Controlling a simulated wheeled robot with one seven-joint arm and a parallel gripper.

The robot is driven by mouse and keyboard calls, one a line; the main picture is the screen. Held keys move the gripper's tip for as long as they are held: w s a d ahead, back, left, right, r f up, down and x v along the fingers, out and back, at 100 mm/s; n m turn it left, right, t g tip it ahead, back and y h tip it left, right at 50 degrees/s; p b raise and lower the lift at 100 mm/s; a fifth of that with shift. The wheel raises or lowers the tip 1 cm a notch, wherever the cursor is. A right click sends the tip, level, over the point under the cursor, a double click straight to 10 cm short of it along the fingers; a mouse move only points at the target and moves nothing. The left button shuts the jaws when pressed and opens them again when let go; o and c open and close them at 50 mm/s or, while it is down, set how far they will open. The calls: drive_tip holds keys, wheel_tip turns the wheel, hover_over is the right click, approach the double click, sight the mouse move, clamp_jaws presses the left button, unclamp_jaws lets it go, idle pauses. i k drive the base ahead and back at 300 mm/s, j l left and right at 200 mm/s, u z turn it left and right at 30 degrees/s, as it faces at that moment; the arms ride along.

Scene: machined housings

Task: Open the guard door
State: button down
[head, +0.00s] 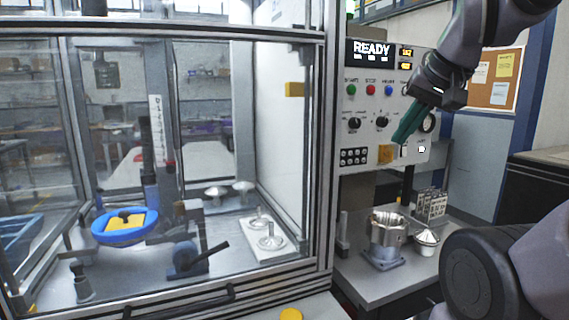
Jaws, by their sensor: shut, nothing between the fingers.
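The guard door (110,150) is a clear glazed panel in a metal frame, covering the front of the machine enclosure at the left. It looks closed. A long black handle (180,301) runs along its lower edge. My gripper (401,137) has green fingers and is shut and empty. It hangs at the upper right, in front of the control panel (385,90) in the picture, well to the right of the door and above its handle. Whether it touches the panel cannot be told.
Inside the enclosure are a blue ring-shaped part (125,228), a dark clamp (187,257) and a white plate with metal parts (262,240). At the right, a grey side table (370,288) holds a machined housing (387,235) and a bowl (425,243). A metal post (322,150) separates door and panel.

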sight(176, 293)
drive_tip(key=k+j+u, duration=0.1)
drive_tip(key=u, duration=1.05)
drive_tip(key=k+j+u, duration=0.1)
drive_tip(key=k, duration=0.3)
